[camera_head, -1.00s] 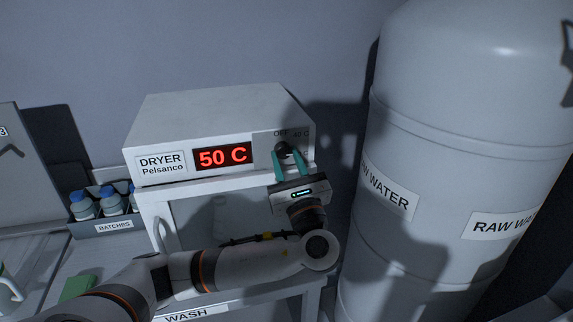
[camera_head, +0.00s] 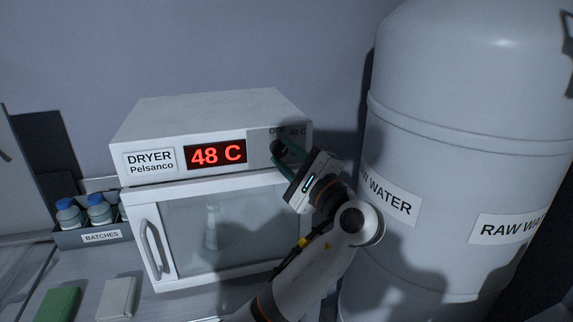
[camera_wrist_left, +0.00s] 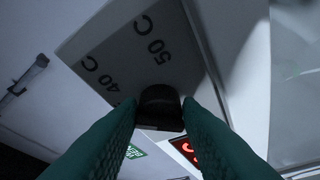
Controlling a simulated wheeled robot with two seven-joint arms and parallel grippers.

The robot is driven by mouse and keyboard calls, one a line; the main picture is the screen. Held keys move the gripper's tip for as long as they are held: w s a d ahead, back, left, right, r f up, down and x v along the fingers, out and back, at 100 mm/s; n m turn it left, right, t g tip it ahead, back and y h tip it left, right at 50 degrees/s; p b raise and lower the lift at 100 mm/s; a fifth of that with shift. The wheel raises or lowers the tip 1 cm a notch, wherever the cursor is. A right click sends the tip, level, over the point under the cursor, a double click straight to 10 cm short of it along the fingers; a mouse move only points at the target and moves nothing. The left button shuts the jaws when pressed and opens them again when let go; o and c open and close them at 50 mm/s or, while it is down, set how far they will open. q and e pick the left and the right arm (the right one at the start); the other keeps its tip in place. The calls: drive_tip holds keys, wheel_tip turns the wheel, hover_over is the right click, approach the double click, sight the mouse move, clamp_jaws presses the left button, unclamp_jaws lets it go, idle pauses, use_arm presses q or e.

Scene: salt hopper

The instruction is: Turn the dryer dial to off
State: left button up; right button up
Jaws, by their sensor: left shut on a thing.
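The dryer (camera_head: 205,105) is a white box labelled DRYER Pelsanco. Its red display (camera_head: 216,154) reads 48 C. The black dial (camera_head: 279,150) is at the right of its front panel, below the OFF mark. My left gripper (camera_head: 284,158) is shut on the dial, tilted, with its body to the lower right. In the left wrist view the dial (camera_wrist_left: 160,104) sits between the two green fingers, near the 40 C and 50 C marks. The dial's pointer direction is hard to tell. My right gripper is not in view.
A large grey water tank (camera_head: 460,150) stands close to the right of my left arm. Below the dryer box is a glass-fronted cabinet (camera_head: 180,190) with a flask inside. A batches tray (camera_head: 75,238) with blue-capped bottles is at the left.

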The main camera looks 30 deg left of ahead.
use_arm(q)
drive_tip(key=n, duration=0.2)
drive_tip(key=n+g+h+b, duration=0.1)
drive_tip(key=n, duration=0.1)
drive_tip(key=shift+w+d+r+n+g, duration=0.1)
drive_tip(key=shift+n+g, duration=0.2)
drive_tip(key=shift+n, duration=0.1)
drive_tip(key=shift+r+n+h, duration=0.15)
drive_tip(key=shift+n+h, duration=0.55)
drive_tip(key=shift+n, duration=0.8)
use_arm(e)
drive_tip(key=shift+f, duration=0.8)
use_arm(q)
drive_tip(key=o, duration=0.9)
drive_tip(key=shift+r, duration=0.1)
drive_tip(key=shift+o, duration=0.2)
